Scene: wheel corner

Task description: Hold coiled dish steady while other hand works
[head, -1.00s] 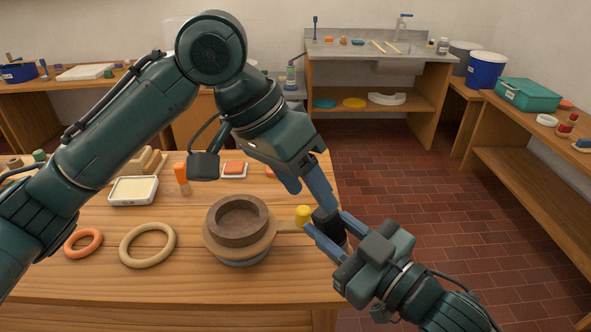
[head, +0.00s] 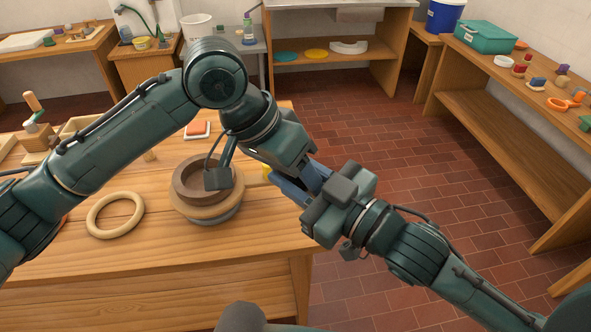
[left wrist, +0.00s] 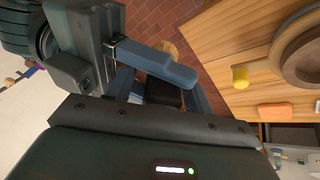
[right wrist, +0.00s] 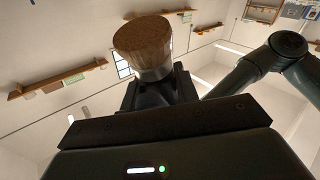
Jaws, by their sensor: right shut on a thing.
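The brown coiled dish (head: 192,184) sits on a round tan board on the wooden table in the head view, apart from both grippers. My right gripper (head: 303,194) is beside my left gripper (head: 298,180), right of the dish and past the table edge. In the right wrist view, my right gripper is shut on a brush-like thing with a brown round head (right wrist: 143,42) and silver band. In the left wrist view, the fingers of my left gripper (left wrist: 162,96) look spread, with a dark part between them. The dish (left wrist: 298,55) shows at that view's right edge. The fingertips overlap in the head view.
A cream ring (head: 115,230) lies left of the dish. My left arm passes above the table. Red tiled floor (head: 400,130) is clear to the right.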

